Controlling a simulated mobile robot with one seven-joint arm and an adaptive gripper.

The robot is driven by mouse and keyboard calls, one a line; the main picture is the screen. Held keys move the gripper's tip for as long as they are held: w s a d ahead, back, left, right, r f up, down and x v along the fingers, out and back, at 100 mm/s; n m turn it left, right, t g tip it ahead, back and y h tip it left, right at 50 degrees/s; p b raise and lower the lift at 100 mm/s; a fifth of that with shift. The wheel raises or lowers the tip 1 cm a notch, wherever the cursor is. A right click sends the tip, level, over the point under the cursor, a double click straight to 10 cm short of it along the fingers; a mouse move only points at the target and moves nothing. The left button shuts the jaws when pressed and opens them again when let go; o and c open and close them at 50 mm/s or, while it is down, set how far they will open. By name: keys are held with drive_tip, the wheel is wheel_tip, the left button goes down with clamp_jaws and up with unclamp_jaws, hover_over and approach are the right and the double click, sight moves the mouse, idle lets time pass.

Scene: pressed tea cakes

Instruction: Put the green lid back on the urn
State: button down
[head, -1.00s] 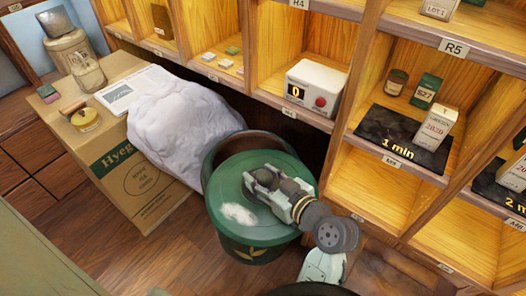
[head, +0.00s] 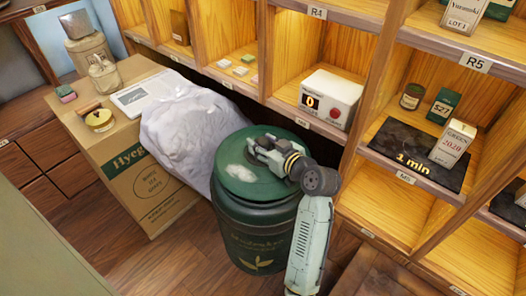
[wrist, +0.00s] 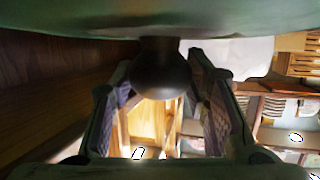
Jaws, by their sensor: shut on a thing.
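The dark green urn (head: 258,240) with a gold leaf mark stands upright on the floor. The round green lid (head: 240,182), with a whitish patch on top, lies level over the urn's mouth and lines up with its rim. I cannot tell whether a thin gap is left under it. My gripper (head: 264,152) is over the lid, shut on the lid's knob. In the wrist view the dark round knob (wrist: 163,72) is between my fingers, against the green lid surface (wrist: 90,18). The urn's opening is hidden.
A white cloth-like bundle (head: 190,120) and a cardboard box (head: 140,175) stand close to the urn's left. Wooden shelves (head: 345,50) rise behind and right, with a counter device (head: 318,95) and a dark "1 min" mat (head: 390,143). Floor in front is open.

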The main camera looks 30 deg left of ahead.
drive_tip(key=shift+f+b, duration=1.25)
drive_tip(key=shift+f, duration=0.35)
drive_tip(key=shift+f, duration=0.3)
drive_tip(key=c, duration=0.9)
unclamp_jaws()
drive_tip(key=shift+f, duration=0.1)
drive_tip(key=shift+r, duration=0.4)
drive_tip(key=b+v, duration=0.1)
drive_tip(key=v, duration=1.1)
drive_tip(key=shift+f, duration=0.1)
